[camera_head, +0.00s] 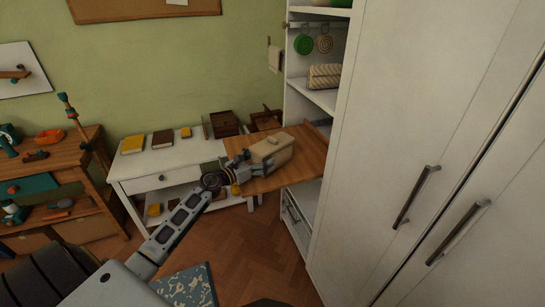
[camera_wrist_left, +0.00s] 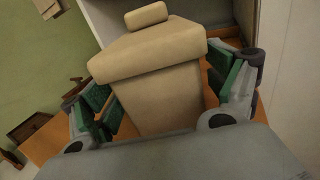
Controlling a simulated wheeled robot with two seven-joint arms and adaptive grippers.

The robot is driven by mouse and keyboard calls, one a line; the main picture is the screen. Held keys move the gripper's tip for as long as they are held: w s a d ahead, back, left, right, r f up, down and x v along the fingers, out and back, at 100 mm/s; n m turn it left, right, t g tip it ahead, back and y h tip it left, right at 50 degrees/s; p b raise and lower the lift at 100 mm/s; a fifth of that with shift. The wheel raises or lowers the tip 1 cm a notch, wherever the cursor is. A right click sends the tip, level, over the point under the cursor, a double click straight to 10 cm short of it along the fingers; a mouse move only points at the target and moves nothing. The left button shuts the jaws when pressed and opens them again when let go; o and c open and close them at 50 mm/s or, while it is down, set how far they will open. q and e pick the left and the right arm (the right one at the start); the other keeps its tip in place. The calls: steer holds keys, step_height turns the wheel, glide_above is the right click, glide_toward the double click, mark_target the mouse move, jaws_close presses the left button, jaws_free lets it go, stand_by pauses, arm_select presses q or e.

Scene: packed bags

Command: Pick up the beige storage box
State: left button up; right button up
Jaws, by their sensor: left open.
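The beige storage box (camera_head: 272,149) stands on a wooden shelf board (camera_head: 290,176) in front of the white cabinet. In the left wrist view the box (camera_wrist_left: 152,88) fills the middle, with a rounded knob on its lid. My left gripper (camera_head: 250,165) is at the box. Its green-padded fingers (camera_wrist_left: 165,98) are open, one on each side of the box body. A small gap seems to show at the right finger; whether the left finger touches is unclear. My right gripper is not in view.
The white table (camera_head: 132,167) at the left holds books and dark wooden boxes (camera_head: 224,124). A wooden workbench (camera_head: 70,173) with tools stands further left. The tall white cabinet (camera_head: 420,110) closes off the right side. The wooden floor (camera_head: 245,245) is open in front.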

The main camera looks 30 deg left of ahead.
arm_select(q)
steer(key=shift+x, duration=1)
steer(key=c, duration=1.1)
